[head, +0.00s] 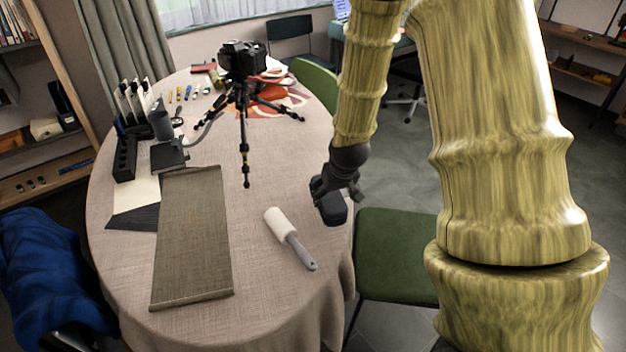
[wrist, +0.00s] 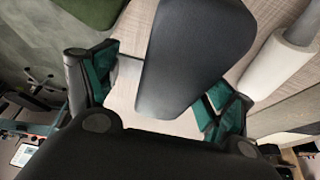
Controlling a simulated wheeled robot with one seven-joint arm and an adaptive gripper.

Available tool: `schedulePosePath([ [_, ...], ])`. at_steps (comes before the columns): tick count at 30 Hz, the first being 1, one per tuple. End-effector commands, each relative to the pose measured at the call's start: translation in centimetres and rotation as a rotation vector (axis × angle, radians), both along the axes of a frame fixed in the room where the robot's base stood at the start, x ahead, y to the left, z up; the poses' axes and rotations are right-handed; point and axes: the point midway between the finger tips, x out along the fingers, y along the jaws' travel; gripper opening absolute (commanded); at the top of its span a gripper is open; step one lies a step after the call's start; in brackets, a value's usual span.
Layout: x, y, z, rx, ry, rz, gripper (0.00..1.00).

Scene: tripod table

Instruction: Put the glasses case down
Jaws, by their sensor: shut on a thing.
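The glasses case (head: 331,208) is a dark, rounded case at the right edge of the round table (head: 200,330). My gripper (head: 338,188) is shut on it. In the wrist view the dark grey case (wrist: 195,55) sits between the green-padded fingers of my gripper (wrist: 160,95), with the tablecloth behind it. The head view does not show clearly whether the case touches the cloth or hangs just above it. My gripper hides part of the case's top.
A lint roller (head: 288,238) lies left of the case, and a grey-brown mat (head: 192,235) lies further left. A tripod with a camera (head: 243,60) stands behind. A green chair (head: 395,255) is at the right. Bare cloth lies between tripod and roller.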

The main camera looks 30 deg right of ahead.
Motion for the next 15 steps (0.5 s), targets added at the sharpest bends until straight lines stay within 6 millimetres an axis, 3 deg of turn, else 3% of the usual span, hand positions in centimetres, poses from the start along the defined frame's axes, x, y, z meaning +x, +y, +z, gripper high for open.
schedulePosePath([
  [9, 6.5, -0.8, -0.5, -0.001, -0.002, 0.001, 0.52],
  [15, 9.2, -1.0, -0.8, -0.001, -0.001, 0.001, 0.52],
])
